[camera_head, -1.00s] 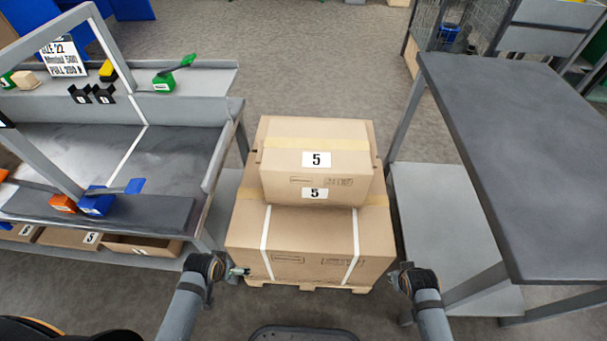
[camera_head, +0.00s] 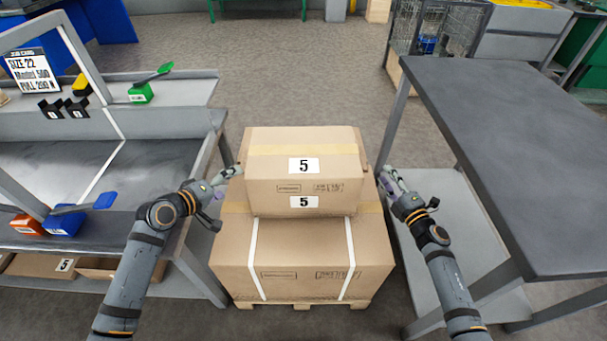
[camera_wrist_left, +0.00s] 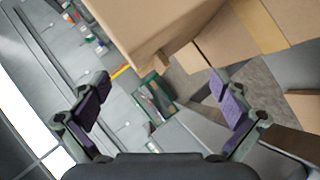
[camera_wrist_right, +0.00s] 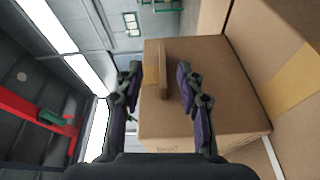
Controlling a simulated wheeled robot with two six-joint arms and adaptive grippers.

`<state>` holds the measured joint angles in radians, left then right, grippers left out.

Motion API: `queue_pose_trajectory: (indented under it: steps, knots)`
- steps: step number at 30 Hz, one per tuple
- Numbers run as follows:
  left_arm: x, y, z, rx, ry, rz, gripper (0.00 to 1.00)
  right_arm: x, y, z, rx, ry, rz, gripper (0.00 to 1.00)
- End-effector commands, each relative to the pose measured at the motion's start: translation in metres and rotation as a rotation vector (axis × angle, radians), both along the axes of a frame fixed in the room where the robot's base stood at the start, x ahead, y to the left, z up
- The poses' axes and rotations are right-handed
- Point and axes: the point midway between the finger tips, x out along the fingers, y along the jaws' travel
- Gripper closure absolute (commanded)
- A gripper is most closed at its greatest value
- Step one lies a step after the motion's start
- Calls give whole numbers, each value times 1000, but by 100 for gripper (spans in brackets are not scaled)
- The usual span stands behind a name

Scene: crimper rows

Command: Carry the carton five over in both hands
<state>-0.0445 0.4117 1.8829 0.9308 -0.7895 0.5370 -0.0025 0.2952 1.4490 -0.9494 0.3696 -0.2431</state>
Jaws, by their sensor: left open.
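The carton five (camera_head: 270,185) is a brown cardboard box with tape across its top and "5" labels on the top and front. It sits on a larger strapped box (camera_head: 300,262) on a pallet. My left gripper (camera_head: 230,174) is open by the carton's left side; its spread fingers (camera_wrist_left: 163,100) show in the left wrist view with nothing between them. My right gripper (camera_head: 388,176) is by the carton's right side. In the right wrist view its fingers (camera_wrist_right: 157,85) stand apart, with a narrow cardboard piece seen between them. I cannot tell whether either touches the carton.
A workbench (camera_head: 165,160) with coloured crimpers and a sign stands on the left. A dark-topped table (camera_head: 510,160) with a lower shelf (camera_head: 440,200) stands close on the right. The floor (camera_head: 290,70) behind the stack is clear. A wire cage (camera_head: 435,35) stands at the back right.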

Motion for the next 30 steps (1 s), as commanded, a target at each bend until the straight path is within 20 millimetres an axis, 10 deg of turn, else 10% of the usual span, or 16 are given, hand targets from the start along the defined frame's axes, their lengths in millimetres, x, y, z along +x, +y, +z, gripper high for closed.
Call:
queue_pose_trajectory:
  steps: [16,30]
  knots:
    - [19,2,21,-99,-29,30,0,5,18,-3,-96,-35,133,62]
    - [83,-35,-9,-98,-28,28,0,76,53,-2,-92,-35,133,62]
